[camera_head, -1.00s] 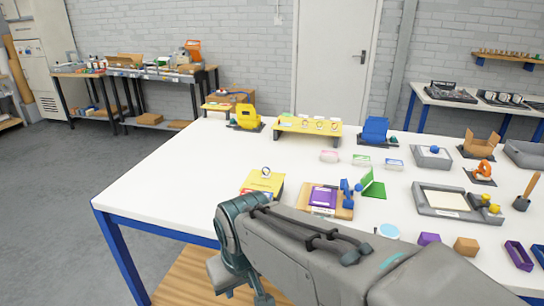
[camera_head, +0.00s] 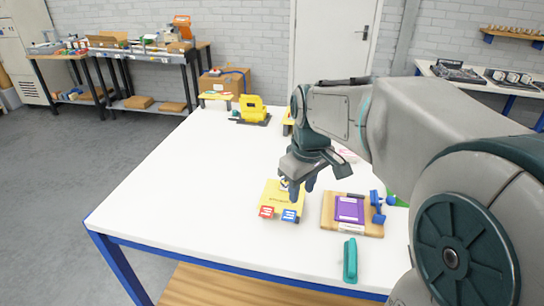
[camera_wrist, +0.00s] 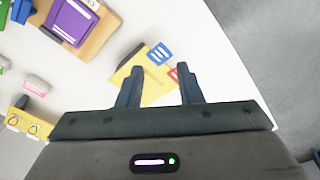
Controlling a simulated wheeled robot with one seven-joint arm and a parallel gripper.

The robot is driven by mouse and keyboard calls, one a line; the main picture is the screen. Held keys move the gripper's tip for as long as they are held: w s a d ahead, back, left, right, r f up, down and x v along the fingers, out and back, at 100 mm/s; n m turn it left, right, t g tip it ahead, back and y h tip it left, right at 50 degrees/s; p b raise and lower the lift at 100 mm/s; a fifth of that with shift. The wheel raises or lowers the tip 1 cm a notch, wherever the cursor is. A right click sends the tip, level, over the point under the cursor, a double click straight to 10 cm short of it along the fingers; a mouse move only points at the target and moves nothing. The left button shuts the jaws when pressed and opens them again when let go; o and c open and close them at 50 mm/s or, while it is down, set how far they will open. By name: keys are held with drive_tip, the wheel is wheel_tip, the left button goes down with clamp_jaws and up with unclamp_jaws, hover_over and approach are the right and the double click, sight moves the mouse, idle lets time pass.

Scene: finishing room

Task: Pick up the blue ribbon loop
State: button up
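At the front edge of a yellow block (camera_head: 284,201) are a blue piece with white marking (camera_head: 289,215) and a similar red one (camera_head: 267,212). The blue piece may be the ribbon loop; a loop shape is too small to make out. My gripper (camera_head: 303,187) is over the block, pointing down. In the wrist view, my gripper (camera_wrist: 160,70) is open with nothing between its fingers. There, the blue piece (camera_wrist: 159,53) shows just past the fingertips, between them. The red piece (camera_wrist: 174,75) is partly hidden by the right finger, and the yellow block (camera_wrist: 150,88) lies behind both fingers.
Right of the block, a wooden board (camera_head: 330,214) holds a purple item (camera_head: 349,209), with a blue item (camera_head: 377,205) at its right. A teal bar (camera_head: 350,260) lies nearer the front. A yellow machine (camera_head: 252,108) stands at the back. The table's left side (camera_head: 190,175) is clear.

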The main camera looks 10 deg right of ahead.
drive_tip(key=w+r+n+g+p, duration=0.3)
drive_tip(key=w+n, duration=0.4)
drive_tip(key=w, duration=0.7)
drive_tip(key=shift+n+t, duration=0.3)
drive_tip(key=shift+t, duration=0.4)
drive_tip(key=f, duration=0.2)
drive_tip(key=f+p, duration=0.1)
drive_tip(key=f, duration=0.2)
drive_tip(key=w+f, duration=0.1)
drive_tip(key=f, duration=0.2)
drive_tip(key=shift+d+f+p, duration=0.1)
drive_tip(key=shift+p, duration=0.2)
drive_tip(key=shift+w+f+p, duration=0.2)
drive_tip(key=shift+f+p, duration=0.65)
drive_tip(key=shift+f, duration=1.85)
clamp_jaws()
